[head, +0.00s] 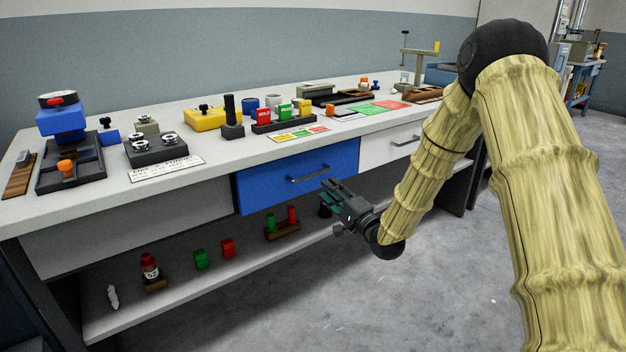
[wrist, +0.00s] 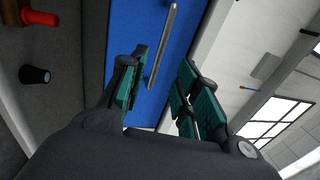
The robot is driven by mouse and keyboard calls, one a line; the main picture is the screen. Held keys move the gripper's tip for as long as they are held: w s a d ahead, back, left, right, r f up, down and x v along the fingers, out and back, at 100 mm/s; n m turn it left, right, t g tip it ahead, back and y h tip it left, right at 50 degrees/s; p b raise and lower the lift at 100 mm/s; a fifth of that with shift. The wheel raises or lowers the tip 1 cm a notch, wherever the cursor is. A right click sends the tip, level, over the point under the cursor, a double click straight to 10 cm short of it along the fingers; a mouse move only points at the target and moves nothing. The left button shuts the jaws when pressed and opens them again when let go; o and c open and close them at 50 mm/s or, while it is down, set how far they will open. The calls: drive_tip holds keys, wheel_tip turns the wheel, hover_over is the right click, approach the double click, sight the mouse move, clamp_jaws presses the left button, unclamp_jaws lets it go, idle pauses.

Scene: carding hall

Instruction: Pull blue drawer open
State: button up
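The blue drawer (head: 285,182) sits under the middle of the white bench top and looks shut, its front about level with the white fronts beside it. Its grey bar handle (head: 310,173) runs across the front. My gripper (head: 332,190) is in front of the drawer's right part, just below and right of the handle, and holds nothing. In the wrist view, the blue front (wrist: 140,50) fills the centre, and the handle (wrist: 162,47) lies ahead, between and beyond the fingertips. The teal-padded fingers (wrist: 165,85) are spread apart. Contact with the handle is not visible.
The bench top (head: 225,165) carries several blocks, tools and cards. A white drawer (head: 400,142) is to the right. The lower shelf (head: 190,285) holds a bottle, red and green blocks, and a wooden stand. The floor (head: 400,290) in front is clear.

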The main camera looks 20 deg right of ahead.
sight(313, 175)
drive_tip(key=b+x, duration=0.1)
drive_tip(key=x, duration=0.8)
drive_tip(key=shift+b, duration=0.3)
clamp_jaws()
